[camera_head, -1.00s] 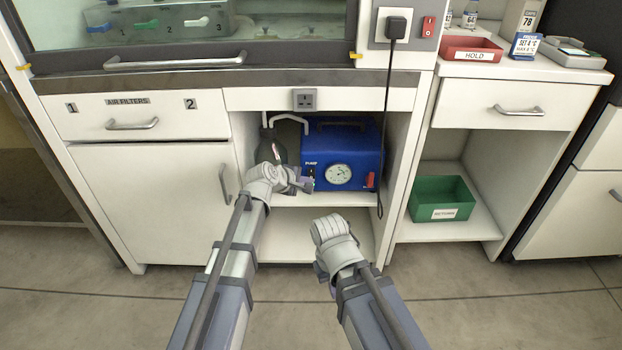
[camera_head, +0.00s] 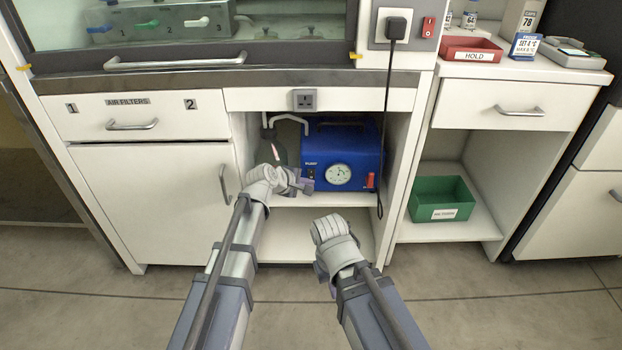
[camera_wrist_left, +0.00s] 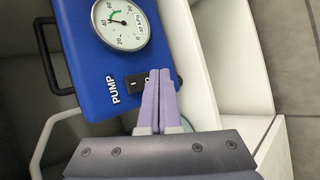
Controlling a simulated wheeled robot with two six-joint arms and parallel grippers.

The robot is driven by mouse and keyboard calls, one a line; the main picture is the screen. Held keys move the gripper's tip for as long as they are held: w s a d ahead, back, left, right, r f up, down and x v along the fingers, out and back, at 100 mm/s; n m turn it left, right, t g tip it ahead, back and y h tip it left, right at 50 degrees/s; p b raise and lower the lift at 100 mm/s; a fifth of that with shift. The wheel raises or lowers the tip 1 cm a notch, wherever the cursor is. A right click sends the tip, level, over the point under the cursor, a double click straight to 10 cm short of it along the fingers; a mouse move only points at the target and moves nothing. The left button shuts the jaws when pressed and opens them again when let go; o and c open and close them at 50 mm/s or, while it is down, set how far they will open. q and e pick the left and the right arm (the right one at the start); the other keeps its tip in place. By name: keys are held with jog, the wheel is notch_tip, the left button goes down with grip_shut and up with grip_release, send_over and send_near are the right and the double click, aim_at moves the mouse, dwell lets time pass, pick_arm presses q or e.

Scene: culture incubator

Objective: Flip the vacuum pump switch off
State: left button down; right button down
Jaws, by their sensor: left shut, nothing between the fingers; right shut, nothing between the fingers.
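The blue vacuum pump (camera_head: 358,142) stands on the upper shelf of the open bay under the bench. Its front has a round gauge (camera_head: 338,174) and a small black switch (camera_head: 311,173) below the word PUMP. In the left wrist view the black rocker switch (camera_wrist_left: 134,86) shows beside the PUMP label, partly hidden by my fingertips. My left gripper (camera_head: 307,186) is shut and empty, its tips at one end of the switch; I cannot tell if they touch it. The closed fingers also show in the wrist view (camera_wrist_left: 160,76). My right gripper (camera_head: 322,222) is lower, shut and away from the pump.
A dark bottle (camera_head: 272,152) with a pale tube stands left of the pump. A black cord (camera_head: 384,125) hangs in front of the bay's right side. A red tab (camera_head: 371,180) is at the pump's lower right. A green bin (camera_head: 441,197) sits on the right-hand shelf.

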pick_arm(q)
jog(key=shift+s, duration=0.25)
jog(key=s, duration=0.5)
jog(key=shift+r+p, duration=0.3)
jog(key=shift+r, duration=0.05)
dwell(0.4)
jog(key=s+a+r+m+g+y+p, duration=0.1)
jog(key=s+a+m+g+y+p, duration=0.3)
jog(key=s+m, duration=0.7)
jog(key=s+a+m+g+y+p, duration=0.1)
jog(key=s+m+g+y+p, duration=0.4)
jog(key=s, duration=0.9)
notch_tip(320, 180, up, 37)
jog(key=h+p, duration=0.1)
jog(key=p, duration=3.6)
jog(key=shift+w+m+h, duration=0.15)
jog(key=shift+m+h, duration=0.15)
jog(key=shift+m, duration=0.1)
